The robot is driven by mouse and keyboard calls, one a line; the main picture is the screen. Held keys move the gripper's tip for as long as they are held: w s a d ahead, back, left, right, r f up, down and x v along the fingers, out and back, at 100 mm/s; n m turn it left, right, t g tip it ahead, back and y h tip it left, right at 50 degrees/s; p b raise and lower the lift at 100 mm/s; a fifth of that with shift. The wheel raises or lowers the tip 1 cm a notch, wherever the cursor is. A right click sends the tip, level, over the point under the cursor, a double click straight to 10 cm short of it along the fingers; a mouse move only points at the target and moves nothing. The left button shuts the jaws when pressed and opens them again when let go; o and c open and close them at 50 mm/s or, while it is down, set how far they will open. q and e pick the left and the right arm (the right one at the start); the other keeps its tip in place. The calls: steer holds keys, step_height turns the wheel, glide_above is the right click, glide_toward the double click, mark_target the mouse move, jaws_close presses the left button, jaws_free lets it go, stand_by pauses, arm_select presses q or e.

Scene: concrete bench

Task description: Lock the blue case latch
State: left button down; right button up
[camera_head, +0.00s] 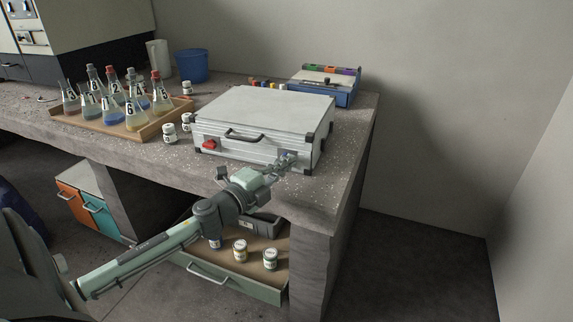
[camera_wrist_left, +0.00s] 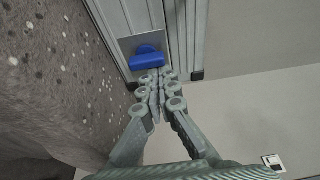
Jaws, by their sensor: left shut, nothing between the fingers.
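A silver case (camera_head: 262,118) with dark corners and a black handle (camera_head: 245,135) lies closed on the concrete bench. A red latch (camera_head: 209,145) sits on its front at the left. The blue latch is at the front right, mostly hidden behind my gripper in the head view. In the left wrist view the blue latch (camera_wrist_left: 147,59) sits on a grey plate on the case front (camera_wrist_left: 129,18). My left gripper (camera_head: 287,161) is shut and empty, with its fingertips (camera_wrist_left: 155,75) at the lower edge of the blue latch; I cannot tell if they touch. My right gripper is not in view.
A wooden tray (camera_head: 148,133) of labelled flasks stands left of the case, with small jars (camera_head: 169,133) between. A blue organizer box (camera_head: 340,95) stands behind right. Below, an open drawer (camera_head: 222,283) holds jars. The bench front edge (camera_head: 325,205) is near my arm.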

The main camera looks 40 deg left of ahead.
arm_select(q)
steer(key=shift+n, duration=0.3)
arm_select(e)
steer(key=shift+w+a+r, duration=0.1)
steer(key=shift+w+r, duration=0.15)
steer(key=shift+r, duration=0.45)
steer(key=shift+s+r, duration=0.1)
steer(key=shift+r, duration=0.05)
